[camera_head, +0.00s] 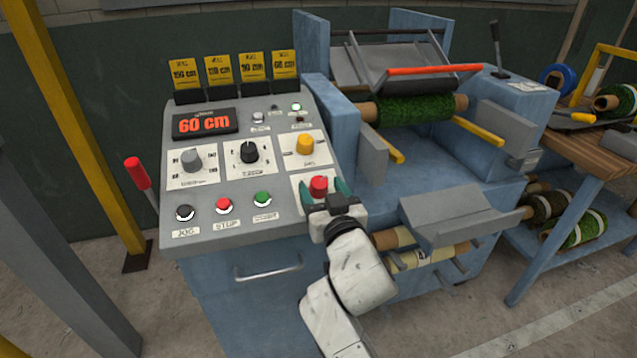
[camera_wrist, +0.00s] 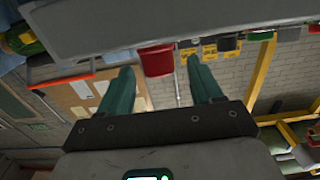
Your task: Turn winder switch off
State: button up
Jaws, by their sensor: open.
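The control panel (camera_head: 225,165) slopes on top of the blue machine. A red knob (camera_head: 318,186) sits on a white plate at its lower right. My gripper (camera_head: 323,192) is open, with one teal finger on each side of this knob. The label under the red knob is hidden by my gripper, and I cannot read which knob is named winder.
Grey (camera_head: 191,160) and black (camera_head: 249,152) dials are left of the yellow knob. Black, red and green buttons line the panel's lower edge. The display (camera_head: 205,123) reads 60 cm. A red-tipped lever (camera_head: 140,174) stands at left, and a turf roll (camera_head: 415,108) at right.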

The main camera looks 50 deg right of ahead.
jog(key=shift+x, duration=1.2)
jog(key=shift+c, duration=0.2)
jog(key=c, duration=0.9)
jog(key=shift+c, duration=0.2)
